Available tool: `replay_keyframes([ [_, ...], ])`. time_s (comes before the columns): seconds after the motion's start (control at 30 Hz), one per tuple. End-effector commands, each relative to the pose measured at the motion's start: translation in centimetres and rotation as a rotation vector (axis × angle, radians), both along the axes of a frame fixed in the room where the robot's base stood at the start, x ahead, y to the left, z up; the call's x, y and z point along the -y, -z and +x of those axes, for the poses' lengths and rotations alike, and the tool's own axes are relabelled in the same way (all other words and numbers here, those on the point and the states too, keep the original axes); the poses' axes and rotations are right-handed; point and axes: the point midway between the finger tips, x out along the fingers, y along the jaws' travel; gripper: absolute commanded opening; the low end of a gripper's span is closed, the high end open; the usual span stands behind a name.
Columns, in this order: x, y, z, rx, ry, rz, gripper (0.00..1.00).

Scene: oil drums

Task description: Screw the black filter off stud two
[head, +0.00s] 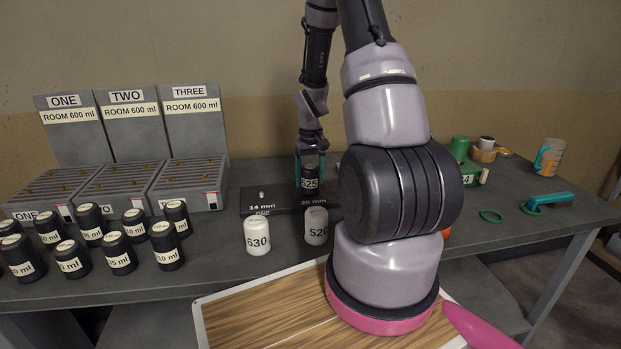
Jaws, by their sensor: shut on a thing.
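My gripper (310,162) has teal fingers and is shut around a dark filter (310,184) labelled 525. The filter is upright at the dark stud block (262,208), right of a small bare stud (261,195) marked 14 mm. The block also carries the labels ONE and 20 mm. My arm hides the block's right part, and I cannot tell whether the filter still touches its stud. A white filter (257,237) labelled 630 and another (316,226) labelled 520 stand in front of the block.
Several black canisters (118,253) stand front left. Grey slotted trays (115,187) with signs ONE, TWO and THREE stand behind them. Bench space near the ring is clear.

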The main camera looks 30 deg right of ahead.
Motion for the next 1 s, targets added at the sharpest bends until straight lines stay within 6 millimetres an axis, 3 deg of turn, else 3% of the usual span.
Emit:
replay_keyframes([
  [0.1,0.01,-0.22,0.46,0.012,-0.099,-0.002,0.0],
  [0.37,-0.02,-0.23,0.49,0.012,-0.112,-0.003,0.0],
  [0.5,-0.09,-0.25,0.49,0.013,-0.215,-0.003,0.0],
  [1.0,-0.09,-1.02,0.49,0.012,-0.206,-0.004,0.0],
])
